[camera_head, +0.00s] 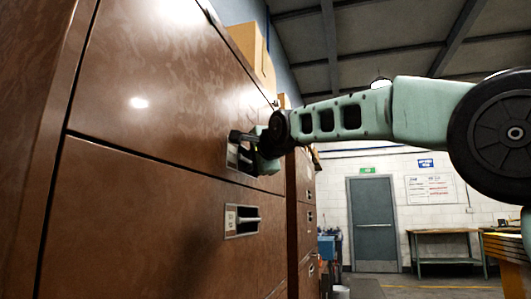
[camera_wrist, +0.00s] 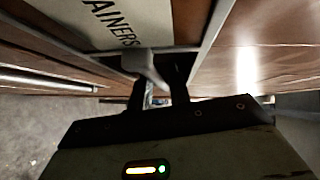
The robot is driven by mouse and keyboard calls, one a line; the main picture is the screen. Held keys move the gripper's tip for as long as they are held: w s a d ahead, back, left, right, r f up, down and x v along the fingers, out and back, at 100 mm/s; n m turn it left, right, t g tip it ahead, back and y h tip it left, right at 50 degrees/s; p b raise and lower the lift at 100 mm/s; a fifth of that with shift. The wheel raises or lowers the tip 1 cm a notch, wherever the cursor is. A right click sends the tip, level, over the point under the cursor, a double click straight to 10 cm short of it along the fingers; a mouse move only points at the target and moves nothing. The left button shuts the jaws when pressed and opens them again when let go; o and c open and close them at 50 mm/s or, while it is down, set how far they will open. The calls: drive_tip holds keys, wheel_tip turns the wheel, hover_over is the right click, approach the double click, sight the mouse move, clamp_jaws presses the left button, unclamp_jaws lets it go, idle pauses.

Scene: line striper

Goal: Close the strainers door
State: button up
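The strainers door (camera_head: 155,85) is a large brown glossy panel, the upper one of the near cabinet in the head view. In the wrist view a cream label (camera_wrist: 110,22) ending in "AINERS" sits beside a grey handle (camera_wrist: 148,65). My gripper (camera_head: 240,148) is at the handle recess near the door's right edge. In the wrist view my gripper's dark fingers (camera_wrist: 158,90) stand apart with the handle's end between them. A gap shows between the fingers; contact with the handle is unclear. How far the door stands open cannot be told.
A lower panel with its own handle (camera_head: 243,220) is right below. More brown cabinets (camera_head: 303,200) stand beyond. Cardboard boxes (camera_head: 252,50) sit on top. A grey door (camera_head: 374,222) and a workbench (camera_head: 445,235) are far back, with open floor before them.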

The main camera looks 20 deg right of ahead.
drive_tip(key=s+d+r+b, duration=0.2)
drive_tip(key=s+b, duration=0.3)
drive_tip(key=s, duration=1.1)
drive_tip(key=shift+d, duration=0.25)
drive_tip(key=s+a+f+n+g, duration=0.2)
drive_tip(key=a+f+n+g, duration=0.15)
drive_tip(key=f, duration=0.85)
drive_tip(key=s+a+f+n+g, duration=0.25)
drive_tip(key=a+f+n, duration=0.25)
drive_tip(key=f, duration=0.6)
drive_tip(key=s+a+f+n+g, duration=0.2)
drive_tip(key=a+f+n+g, duration=0.15)
drive_tip(key=f, duration=0.85)
drive_tip(key=s+d+f+n+g+h, duration=0.1)
drive_tip(key=s+d+f+n+g, duration=0.15)
drive_tip(key=s+f, duration=0.5)
drive_tip(key=s+d+f+n+g, duration=0.1)
drive_tip(key=s+f+n+g, duration=0.1)
drive_tip(key=s+f+n, duration=0.35)
drive_tip(key=s+d+f+n+g+h, duration=0.1)
drive_tip(key=s+d+f+n+g, duration=0.1)
drive_tip(key=s+f, duration=0.75)
wheel_tip(320, 180, up, 17)
drive_tip(key=w+p, duration=0.1)
drive_tip(key=p, duration=1.7)
drive_tip(key=shift+w+r+p, duration=0.2)
drive_tip(key=shift+p, duration=0.1)
